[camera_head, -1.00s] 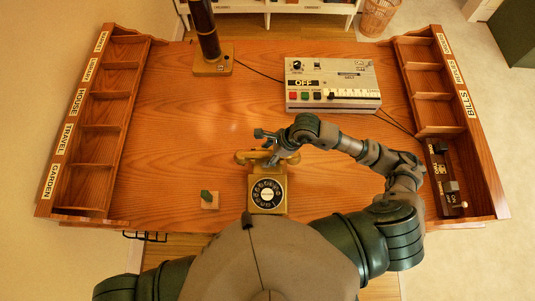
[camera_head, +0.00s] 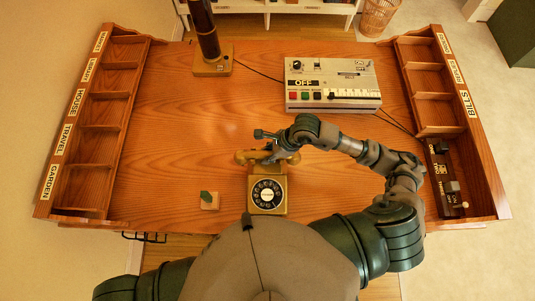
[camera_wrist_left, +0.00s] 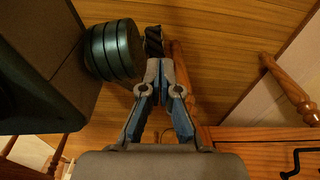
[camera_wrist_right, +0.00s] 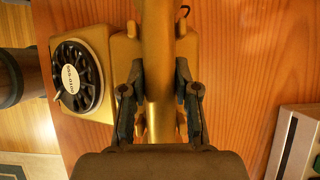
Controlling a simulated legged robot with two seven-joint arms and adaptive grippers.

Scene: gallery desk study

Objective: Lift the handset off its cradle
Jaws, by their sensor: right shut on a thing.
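The brass-coloured telephone (camera_head: 281,207) with a black rotary dial stands at the near middle of the desk; it also shows in the right wrist view (camera_wrist_right: 95,38). Its handset (camera_head: 244,157) lies crosswise at the phone's far side. My right gripper (camera_head: 268,153) is shut on the middle of the handset. In the right wrist view the handset (camera_wrist_right: 160,50) runs between the two fingers (camera_wrist_right: 160,98). The gripper hides much of the cradle, so I cannot tell whether the handset touches it. My left gripper (camera_wrist_left: 160,64) is shut and empty, below the desk's near side.
A grey control box (camera_head: 333,102) stands behind my right arm. A dark upright cylinder on a wooden base (camera_head: 212,68) is at the back. A small block with a green top (camera_head: 209,201) lies left of the phone. Labelled compartment racks (camera_head: 84,125) line both sides. The desk's left middle is clear.

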